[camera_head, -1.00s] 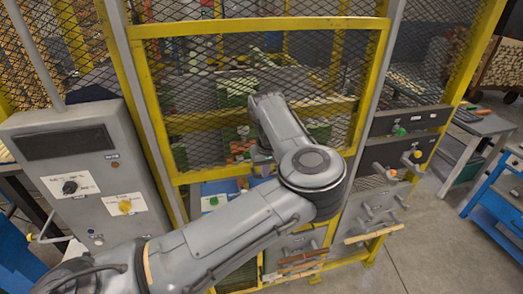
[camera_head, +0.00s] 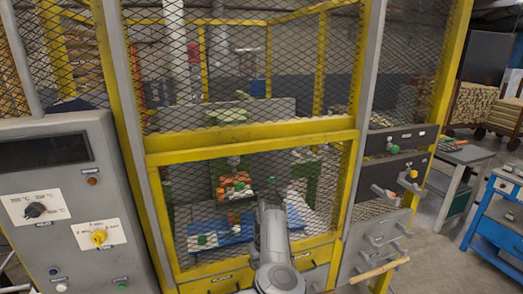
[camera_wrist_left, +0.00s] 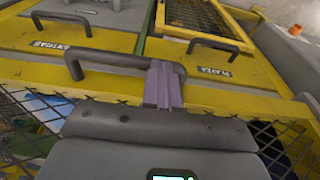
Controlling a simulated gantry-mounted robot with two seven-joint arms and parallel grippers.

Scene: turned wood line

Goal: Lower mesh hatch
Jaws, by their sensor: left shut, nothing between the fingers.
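The mesh hatch (camera_head: 252,137) is a yellow-framed wire mesh panel in the front of the yellow cage. In the head view it covers the lower opening, its bottom edge near the drawer fronts. In the left wrist view a grey bar handle (camera_wrist_left: 112,59) stands on its yellow bar. My left gripper (camera_wrist_left: 165,84) has its purple-grey fingers shut and empty at the handle's right end. They overlap the handle in the picture; I cannot tell if they touch it. In the head view my left arm covers the handle. My right gripper is in neither view.
A grey control panel (camera_head: 62,165) with knobs stands left of the cage. Grey handles and pegs (camera_head: 385,235) are at the right. Labelled drawers (camera_wrist_left: 95,35) with grey handles lie below the hatch. A blue cart (camera_head: 495,215) stands far right on open floor.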

